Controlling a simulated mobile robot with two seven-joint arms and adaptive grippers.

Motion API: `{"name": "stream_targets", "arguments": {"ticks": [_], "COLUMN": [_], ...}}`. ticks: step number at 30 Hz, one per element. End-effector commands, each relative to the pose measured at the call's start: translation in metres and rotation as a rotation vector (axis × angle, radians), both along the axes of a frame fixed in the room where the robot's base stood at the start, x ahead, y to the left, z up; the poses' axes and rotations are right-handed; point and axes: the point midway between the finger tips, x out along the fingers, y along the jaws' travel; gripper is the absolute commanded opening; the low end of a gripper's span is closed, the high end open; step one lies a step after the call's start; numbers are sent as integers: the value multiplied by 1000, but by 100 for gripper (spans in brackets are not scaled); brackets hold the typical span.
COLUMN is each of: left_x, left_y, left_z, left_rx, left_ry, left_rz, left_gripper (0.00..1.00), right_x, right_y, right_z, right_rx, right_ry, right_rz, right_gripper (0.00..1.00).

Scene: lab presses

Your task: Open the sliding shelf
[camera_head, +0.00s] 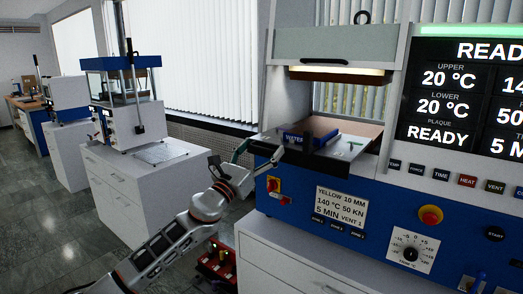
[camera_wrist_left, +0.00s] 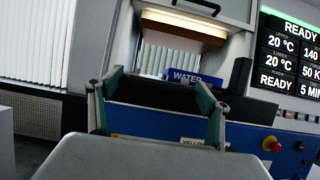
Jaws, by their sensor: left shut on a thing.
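The sliding shelf (camera_head: 345,152) is a grey plate in the open chamber of the blue and white press. A dark handle bar (camera_head: 315,160) runs along its front edge; it also shows in the left wrist view (camera_wrist_left: 160,97). My left gripper (camera_head: 255,151) is at the left end of this bar. In the left wrist view its two green-padded fingers (camera_wrist_left: 160,88) stand on either side of the bar, shut on it. The exact contact is partly hidden. A blue block marked WATER (camera_head: 293,138) sits at the shelf's left. My right gripper is in neither view.
The press's raised hood (camera_head: 340,45) is above the shelf. A red emergency button (camera_head: 431,215) and a dial (camera_head: 410,253) are on the front panel. A red toolbox (camera_head: 217,265) is on the floor below my left arm. Another press (camera_head: 125,90) stands at the left.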

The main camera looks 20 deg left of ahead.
Motion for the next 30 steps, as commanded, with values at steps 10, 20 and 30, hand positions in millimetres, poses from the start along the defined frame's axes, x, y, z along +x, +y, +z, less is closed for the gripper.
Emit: {"name": "stream_targets", "arguments": {"ticks": [10,20,30], "left_x": [-1,-23,-81], "left_y": [-2,7,27], "left_z": [-3,-13,-38], "left_rx": [1,4,1], "left_ry": [4,4,5], "left_rz": [-6,-2,-5], "left_gripper": [84,84,84], "right_x": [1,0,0], "right_y": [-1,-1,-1], "right_z": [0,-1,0], "right_rx": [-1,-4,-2], "right_ry": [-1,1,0], "right_rz": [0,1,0], "right_gripper": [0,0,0]}}
